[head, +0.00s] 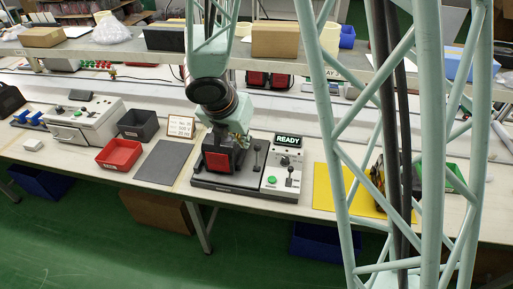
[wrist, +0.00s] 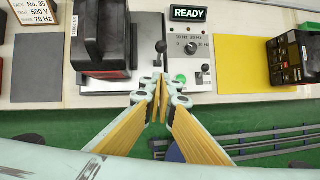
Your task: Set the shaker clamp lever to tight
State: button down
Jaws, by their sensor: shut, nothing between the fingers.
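The shaker (head: 230,188) is a dark base plate on the bench with a black boxy unit (head: 218,160) standing on it; the unit also shows in the wrist view (wrist: 100,40). A lever with a black knob (wrist: 161,47) stands upright beside the unit, and shows in the head view too (head: 257,146). The white control box (head: 284,175) on its right has a lit READY display, a green button, a dial and a small black lever (wrist: 205,68). My gripper (wrist: 160,84) is shut and empty, just in front of the knobbed lever. Contact cannot be told.
A grey mat (head: 165,162) and a red bin (head: 119,154) lie left of the shaker. A yellow mat (wrist: 240,62) lies right, with a dark unit (wrist: 292,60) at its edge. A shelf with boxes (head: 288,40) runs above the bench.

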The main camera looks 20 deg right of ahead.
jog(key=shift+w+f, duration=0.1)
jog(key=shift+f, duration=0.15)
dwell(0.3)
jog(key=w+d+r+b+x, duration=0.1)
jog(key=b+x, duration=0.3)
jog(key=x, duration=0.8)
jog(key=shift+w+d, duration=0.3)
jog(key=shift+w, duration=0.35)
jog(key=shift+f, duration=0.1)
jog(key=shift+w+p, duration=0.1)
jog(key=shift+p, duration=0.6)
